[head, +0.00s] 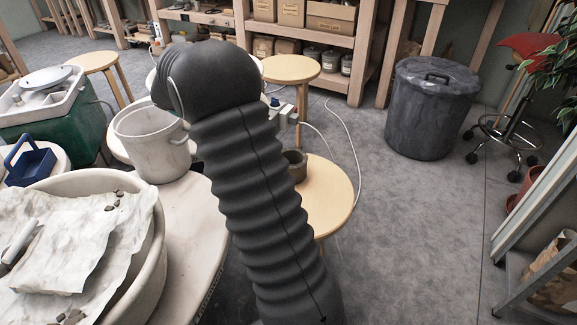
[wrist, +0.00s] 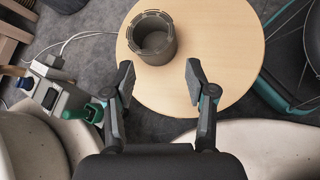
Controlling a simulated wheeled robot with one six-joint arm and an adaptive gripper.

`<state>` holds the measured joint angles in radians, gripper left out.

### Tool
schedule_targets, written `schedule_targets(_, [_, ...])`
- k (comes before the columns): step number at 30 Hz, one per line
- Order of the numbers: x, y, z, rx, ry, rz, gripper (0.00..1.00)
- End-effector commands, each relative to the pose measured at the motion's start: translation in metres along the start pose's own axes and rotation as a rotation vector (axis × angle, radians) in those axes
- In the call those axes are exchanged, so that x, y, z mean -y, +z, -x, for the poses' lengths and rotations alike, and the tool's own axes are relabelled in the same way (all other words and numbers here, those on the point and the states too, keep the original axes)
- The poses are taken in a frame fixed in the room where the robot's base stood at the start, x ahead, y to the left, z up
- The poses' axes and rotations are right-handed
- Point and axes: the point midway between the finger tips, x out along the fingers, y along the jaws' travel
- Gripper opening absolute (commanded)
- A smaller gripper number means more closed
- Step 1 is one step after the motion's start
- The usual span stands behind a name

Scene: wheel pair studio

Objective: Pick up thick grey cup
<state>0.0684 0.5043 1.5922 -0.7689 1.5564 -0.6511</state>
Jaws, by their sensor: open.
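The thick grey cup (wrist: 152,38) stands upright on a round light wooden stool (wrist: 195,60) in the wrist view. Its open top faces the camera and it looks empty. In the head view the cup (head: 296,165) shows only partly, behind my black ribbed arm, on the stool top (head: 328,195). My gripper (wrist: 158,80) is open and empty in the wrist view. Its two fingers point toward the cup, which lies just beyond the fingertips, roughly centred between them. The fingers do not touch the cup. In the head view my gripper is hidden behind my arm.
A white bucket (head: 152,140) stands on a pale table left of my arm. A large basin with cloth (head: 120,262) is at lower left. Sockets with cables (wrist: 50,88) lie left of the stool. A dark lidded bin (head: 432,108) stands on open floor at right.

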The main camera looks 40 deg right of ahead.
Motion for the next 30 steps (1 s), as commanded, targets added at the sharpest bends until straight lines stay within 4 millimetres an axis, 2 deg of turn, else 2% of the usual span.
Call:
schedule_targets(1, [-0.010,-0.012,-0.008,0.047,-0.003,0.034,0.56])
schedule_targets(6, [-0.035,-0.037,-0.028,0.184,-0.007,0.130,0.56])
schedule_targets(12, [-0.049,-0.054,-0.042,0.274,-0.013,0.191,0.56])
schedule_targets(17, [-0.052,-0.055,-0.053,0.294,-0.017,0.203,0.56])
schedule_targets(27, [-0.053,-0.038,-0.108,0.294,-0.018,0.204,0.56])
schedule_targets(30, [-0.053,-0.035,-0.118,0.292,-0.016,0.203,0.56])
